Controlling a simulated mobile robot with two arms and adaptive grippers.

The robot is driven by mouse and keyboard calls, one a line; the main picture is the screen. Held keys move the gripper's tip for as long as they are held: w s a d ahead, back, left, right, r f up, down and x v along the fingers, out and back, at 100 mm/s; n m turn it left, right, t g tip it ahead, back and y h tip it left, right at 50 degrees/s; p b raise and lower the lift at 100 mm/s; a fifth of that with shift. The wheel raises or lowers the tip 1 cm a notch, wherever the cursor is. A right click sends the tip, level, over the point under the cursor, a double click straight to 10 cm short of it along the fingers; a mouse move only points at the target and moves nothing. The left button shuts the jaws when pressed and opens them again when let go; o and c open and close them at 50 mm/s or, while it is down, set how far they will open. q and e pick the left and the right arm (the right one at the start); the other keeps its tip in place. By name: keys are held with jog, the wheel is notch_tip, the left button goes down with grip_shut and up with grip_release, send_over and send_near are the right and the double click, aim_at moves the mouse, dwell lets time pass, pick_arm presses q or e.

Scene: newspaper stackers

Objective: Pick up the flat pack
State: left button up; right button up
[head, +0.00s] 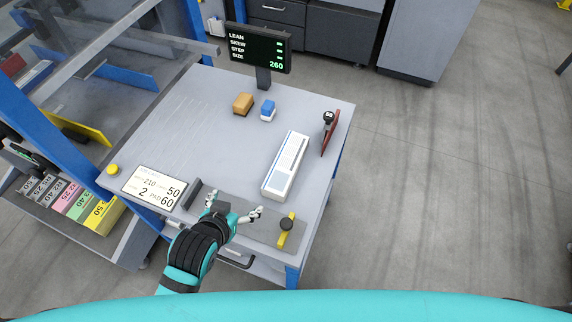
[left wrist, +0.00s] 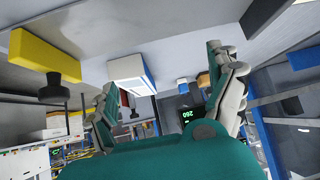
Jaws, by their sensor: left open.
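A long white, flat-topped pack (head: 286,165) with blue-grey panels on top lies on the right half of the grey table; I take it to be the flat pack. In the left wrist view, a white block with a blue side (left wrist: 127,70) looks like the same pack, beyond the fingers. My left gripper (head: 234,205) is open and empty over the table's front part, to the left of and nearer than the pack, apart from it. Its two fingers also show in the left wrist view (left wrist: 162,85). My right gripper is not in view.
On the grey table (head: 190,110) are an orange block (head: 243,103), a blue-and-white block (head: 268,110), a red upright piece with a black knob (head: 329,133) and a yellow bar with a black knob (head: 286,230). A display (head: 258,47) stands at the back. The table's middle is clear.

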pick_arm(q)
jog(key=w+d+r+m+t+h, duration=0.1)
jog(key=w+d+r+t+h, duration=0.25)
jog(key=d+r, duration=0.35)
send_near(280, 174)
jog(key=shift+w+d+f+y+b, duration=0.2)
jog(key=shift+w+d, duration=0.15)
jog(key=shift+w, duration=0.2)
jog(key=shift+w+d+f+y+b, duration=0.15)
jog(key=shift+w+d, duration=0.2)
jog(key=shift+w, duration=0.2)
jog(key=x, duration=0.6)
jog(key=shift+w+d+f, duration=0.15)
jog(key=shift+w+f, duration=0.05)
jog(key=shift+w, duration=0.05)
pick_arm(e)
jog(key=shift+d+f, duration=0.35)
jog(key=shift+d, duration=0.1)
pick_arm(q)
jog(key=c, duration=1.6)
jog(key=shift+r, duration=0.1)
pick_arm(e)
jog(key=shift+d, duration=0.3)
